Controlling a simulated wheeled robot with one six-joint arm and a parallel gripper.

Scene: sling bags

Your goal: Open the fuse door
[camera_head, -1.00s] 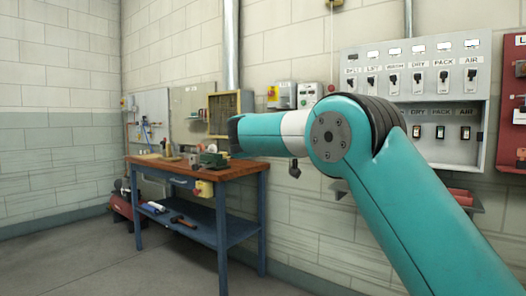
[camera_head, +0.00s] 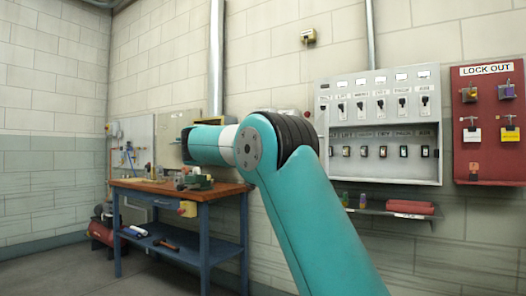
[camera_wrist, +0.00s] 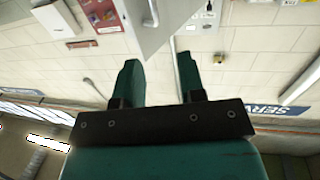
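No door labelled as the fuse door can be read. In the wrist view, a pale grey panel (camera_wrist: 168,25) with a small metal handle (camera_wrist: 151,12) stands at top centre; it may be the fuse door, but I cannot be sure. My gripper (camera_wrist: 160,72) is open, its two dark teal fingers apart with nothing between them. The grey panel lies beyond the fingertips, and no contact shows. In the head view my gripper is hidden, with only the teal arm showing in front of the wall.
A workbench (camera_head: 140,186) with tools stands at left. A pipe (camera_head: 216,60) runs up the wall. Floor at lower left is clear.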

